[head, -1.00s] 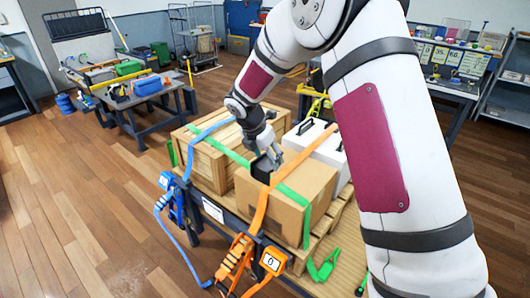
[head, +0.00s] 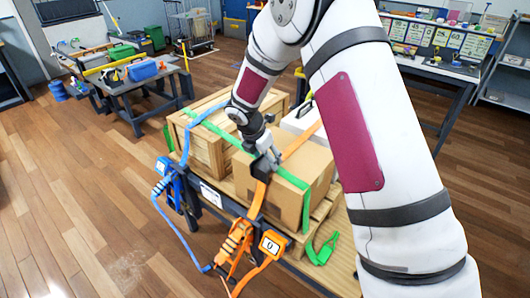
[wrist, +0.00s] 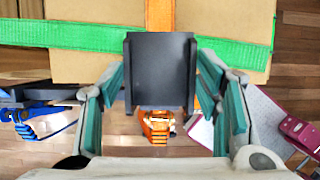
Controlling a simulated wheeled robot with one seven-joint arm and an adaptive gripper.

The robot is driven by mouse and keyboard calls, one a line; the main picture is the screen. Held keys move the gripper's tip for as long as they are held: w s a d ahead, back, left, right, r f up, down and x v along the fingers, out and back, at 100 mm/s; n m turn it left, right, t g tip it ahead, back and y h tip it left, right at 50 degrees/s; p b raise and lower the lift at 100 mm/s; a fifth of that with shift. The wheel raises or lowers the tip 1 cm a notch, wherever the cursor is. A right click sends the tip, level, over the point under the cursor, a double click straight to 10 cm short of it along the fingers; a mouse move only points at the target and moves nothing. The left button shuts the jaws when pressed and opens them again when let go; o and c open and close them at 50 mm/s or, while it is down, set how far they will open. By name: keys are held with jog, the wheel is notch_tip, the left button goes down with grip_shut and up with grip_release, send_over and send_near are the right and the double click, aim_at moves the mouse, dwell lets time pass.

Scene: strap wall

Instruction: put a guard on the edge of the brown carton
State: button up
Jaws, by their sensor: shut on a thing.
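The brown carton (head: 297,188) sits on a pallet, with its top and edge also in the wrist view (wrist: 90,12). My gripper (head: 265,160) is at the carton's near top edge. It is shut on a black guard (wrist: 160,70), which shows as a small dark piece in the head view (head: 261,168). The guard is over the line of the orange strap (wrist: 160,14) and hides part of it. I cannot tell whether the guard touches the carton or the strap. A green strap (wrist: 70,35) crosses the carton's top beside the guard.
A wooden crate (head: 203,145) stands left of the carton, and a white case (head: 302,118) behind it. An orange ratchet (head: 238,240) with a small display and a blue ratchet (head: 170,180) hang at the near side.

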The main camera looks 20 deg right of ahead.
aim_at(267, 163)
jog(key=shift+w+f+b, duration=0.1)
jog(key=shift+f+b, duration=0.2)
jog(key=shift+f, duration=1.1)
jog(key=shift+w+d+f, duration=0.1)
jog(key=shift+w+d, duration=0.05)
jog(key=shift+d, duration=0.1)
jog(key=o, duration=1.2)
